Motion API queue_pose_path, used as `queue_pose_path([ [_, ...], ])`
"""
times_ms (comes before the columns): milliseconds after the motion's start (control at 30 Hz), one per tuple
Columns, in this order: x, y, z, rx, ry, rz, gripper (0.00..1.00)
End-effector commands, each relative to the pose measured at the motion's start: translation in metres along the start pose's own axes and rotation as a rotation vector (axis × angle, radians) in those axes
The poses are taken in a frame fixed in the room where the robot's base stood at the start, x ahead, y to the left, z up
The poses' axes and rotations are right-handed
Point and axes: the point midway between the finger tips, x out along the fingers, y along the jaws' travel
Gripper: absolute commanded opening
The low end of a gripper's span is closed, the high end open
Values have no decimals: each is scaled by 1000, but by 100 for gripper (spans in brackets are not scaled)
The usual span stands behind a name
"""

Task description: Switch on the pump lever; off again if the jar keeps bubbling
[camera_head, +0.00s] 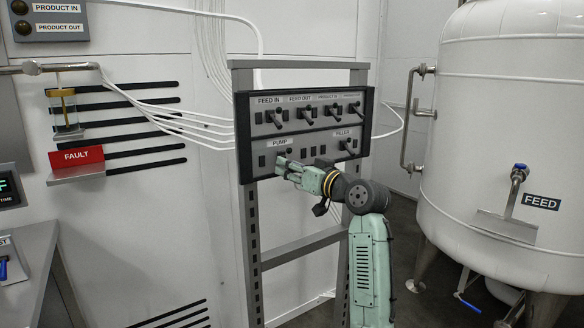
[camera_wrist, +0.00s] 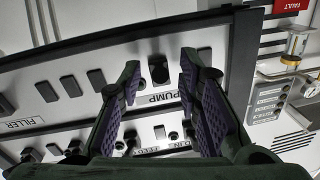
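The pump lever (camera_wrist: 158,70) is a dark knob beside the PUMP label on the control panel (camera_head: 246,143). My gripper (camera_head: 279,164) is at the panel's lower left, in front of the PUMP switch, and hides most of it in the head view. In the wrist view, which is turned over, my gripper (camera_wrist: 159,78) is open. Its two purple-padded fingers stand either side of the lever with gaps; I cannot tell whether the tips reach it in depth. The jar (camera_head: 65,110), clear with a yellowish top, hangs on the left wall. I cannot tell whether it bubbles.
Several levers (camera_head: 305,115) line the panel's upper row, and the FILLER lever (camera_head: 347,146) is right of PUMP. A red FAULT sign (camera_head: 77,157) sits below the jar. A large white FEED tank (camera_head: 500,130) stands right. White cables run behind the panel.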

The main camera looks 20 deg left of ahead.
Motion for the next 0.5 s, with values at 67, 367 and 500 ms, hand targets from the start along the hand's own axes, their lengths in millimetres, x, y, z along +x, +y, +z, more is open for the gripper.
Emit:
queue_pose_path([
  [67, 0, 0, 0, 0, 0, 0, 31],
  [367, 0, 0, 0, 0, 0, 0, 11],
  [500, 0, 0, 0, 1, 0, 0, 2],
])
